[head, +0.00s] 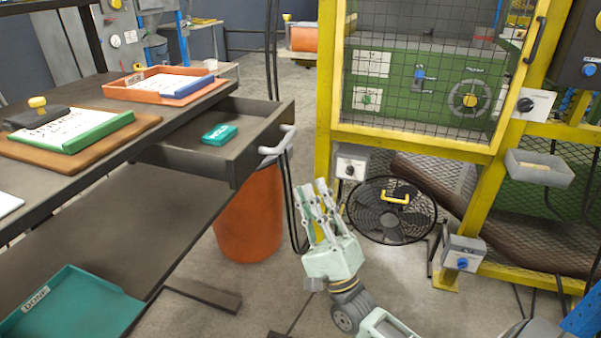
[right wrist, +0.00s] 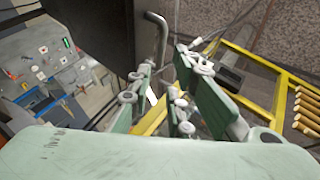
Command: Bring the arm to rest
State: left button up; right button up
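My right gripper (head: 322,188) points up in the middle of the head view, over the floor between the bench and the yellow machine guard. Its fingers are apart with nothing between them. My left gripper is not in view.
An orange bin (head: 249,215) stands below the drawer. A black fan (head: 391,217) is behind the gripper, by the yellow guard frame (head: 325,120). The bench top holds an orange tray (head: 125,91) and a clipboard (head: 150,128). A teal tray (head: 110,305) is on the lower shelf.

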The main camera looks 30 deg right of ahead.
jog(key=shift+v, duration=0.8)
